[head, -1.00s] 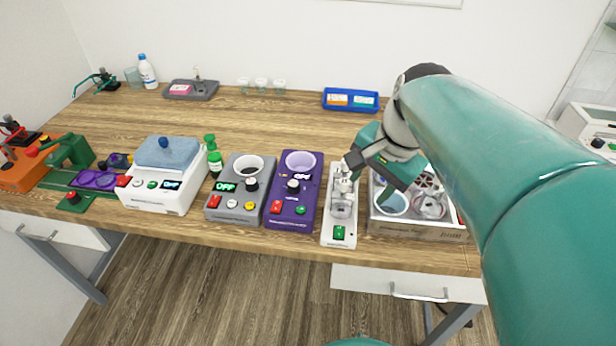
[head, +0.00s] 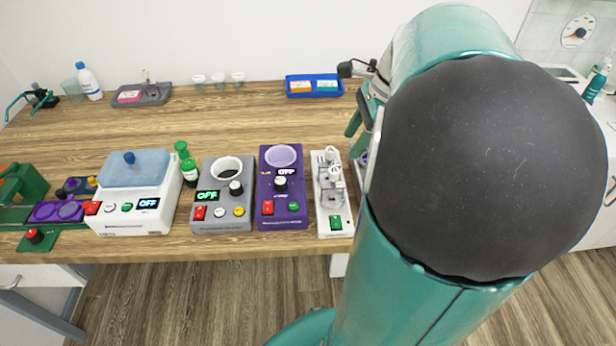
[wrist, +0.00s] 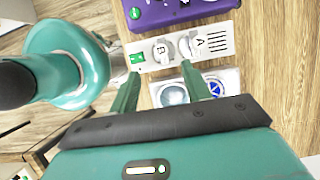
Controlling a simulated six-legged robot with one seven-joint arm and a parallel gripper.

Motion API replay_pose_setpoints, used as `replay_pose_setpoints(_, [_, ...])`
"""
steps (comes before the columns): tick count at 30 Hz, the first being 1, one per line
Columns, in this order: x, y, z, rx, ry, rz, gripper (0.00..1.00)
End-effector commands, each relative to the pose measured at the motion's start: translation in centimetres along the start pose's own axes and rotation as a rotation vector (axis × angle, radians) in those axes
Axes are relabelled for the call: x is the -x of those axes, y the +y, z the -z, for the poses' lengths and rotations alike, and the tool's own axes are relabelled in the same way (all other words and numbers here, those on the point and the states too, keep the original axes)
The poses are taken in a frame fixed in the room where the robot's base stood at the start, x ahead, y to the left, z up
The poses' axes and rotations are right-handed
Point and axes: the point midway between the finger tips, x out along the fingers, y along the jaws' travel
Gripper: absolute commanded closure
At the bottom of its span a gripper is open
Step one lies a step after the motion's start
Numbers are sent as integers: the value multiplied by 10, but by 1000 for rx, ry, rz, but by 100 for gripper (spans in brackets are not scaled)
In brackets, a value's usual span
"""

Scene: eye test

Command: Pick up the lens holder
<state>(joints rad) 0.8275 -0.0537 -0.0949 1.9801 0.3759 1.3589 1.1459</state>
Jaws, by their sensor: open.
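My gripper (wrist: 161,72) is open, with nothing between its fingers, above the white device and the light box in the wrist view. In the head view my arm hides most of it. I cannot tell for certain which thing is the lens holder. The light box holds a round blue-grey disc (wrist: 174,95) and a disc with a blue cross mark (wrist: 215,87), both partly behind the fingers. A purple plate with two round rings (head: 57,211) lies far left in the head view.
A purple machine (head: 282,212), a grey machine (head: 222,212) and a white machine with a blue top (head: 135,205) line the table's front. A blue tray (head: 314,86), small cups (head: 218,78) and a grey tray (head: 141,94) stand behind. The middle of the table (head: 250,115) is clear.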

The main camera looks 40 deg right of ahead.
Motion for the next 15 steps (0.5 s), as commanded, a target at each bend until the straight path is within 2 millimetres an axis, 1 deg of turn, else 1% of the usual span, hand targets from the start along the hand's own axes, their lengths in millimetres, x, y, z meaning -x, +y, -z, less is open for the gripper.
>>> replay_pose_setpoints(4, [-20,1,4,-4,-2,-4,52])
replay_pose_setpoints(9, [-53,2,6,-3,-2,-4,52])
replay_pose_setpoints(12, [-70,1,6,0,-1,-4,52])
replay_pose_setpoints(15, [-80,1,6,0,-1,-3,52])
